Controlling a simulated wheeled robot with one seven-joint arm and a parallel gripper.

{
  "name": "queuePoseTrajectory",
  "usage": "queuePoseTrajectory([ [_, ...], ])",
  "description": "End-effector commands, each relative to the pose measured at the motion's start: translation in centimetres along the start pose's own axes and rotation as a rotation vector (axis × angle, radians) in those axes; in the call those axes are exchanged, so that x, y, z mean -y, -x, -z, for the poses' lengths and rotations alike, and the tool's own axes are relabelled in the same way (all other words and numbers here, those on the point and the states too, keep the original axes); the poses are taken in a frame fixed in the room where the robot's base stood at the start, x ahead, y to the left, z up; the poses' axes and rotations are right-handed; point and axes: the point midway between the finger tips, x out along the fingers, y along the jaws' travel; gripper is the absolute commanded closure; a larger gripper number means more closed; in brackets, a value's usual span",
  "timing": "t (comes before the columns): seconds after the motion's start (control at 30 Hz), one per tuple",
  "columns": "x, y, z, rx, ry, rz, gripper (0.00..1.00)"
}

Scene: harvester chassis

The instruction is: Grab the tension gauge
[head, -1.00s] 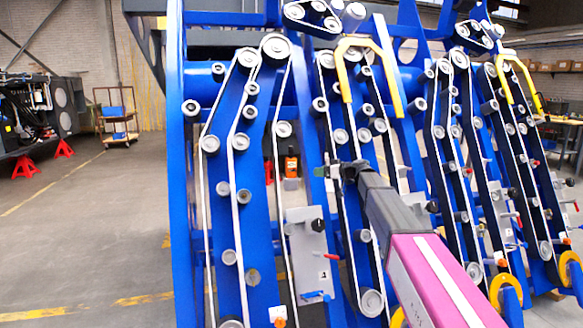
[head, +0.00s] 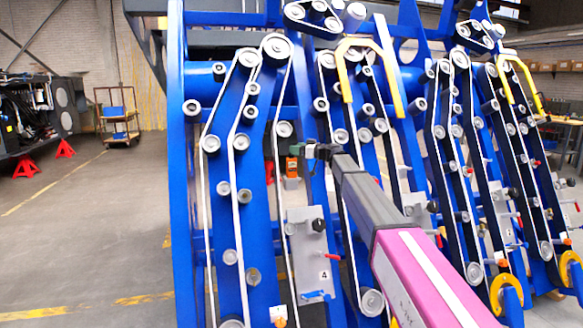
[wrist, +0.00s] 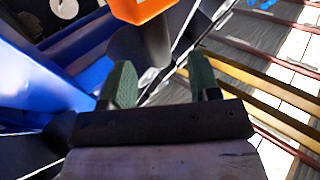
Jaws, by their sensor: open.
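The likely tension gauge is a small orange device (head: 291,166) with a dark top, in the gap between the blue frame members in the head view. My gripper (head: 301,150) appears just above and right of it there, partly overlapping it in the picture. In the wrist view, an orange block (wrist: 141,9) at the top edge is cut off, with a dark body below it. My gripper's two green fingers (wrist: 163,72) are apart and empty, pointing toward it. I cannot tell whether they touch anything.
Blue frame plates with rollers and white belts (head: 235,170) stand close on both sides of my arm. A grey plate marked 4 (head: 308,250) with knobs and levers sits below my gripper. A yellow handle (head: 345,70) is above.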

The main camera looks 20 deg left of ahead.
Motion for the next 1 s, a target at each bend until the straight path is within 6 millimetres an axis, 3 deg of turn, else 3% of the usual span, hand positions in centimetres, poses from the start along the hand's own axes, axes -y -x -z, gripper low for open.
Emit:
queuePoseTrajectory([
  [0.2,-0.1,-3.1,-0.1,0.001,0.000,0.001,0.44],
  [0.47,0.0,-3.3,-0.1,0.001,0.000,-0.001,0.44],
  [0.63,0.0,-3.3,-0.1,0.001,0.000,-0.001,0.99],
  [1.0,0.0,-3.3,0.1,0.000,0.000,-0.001,1.00],
])
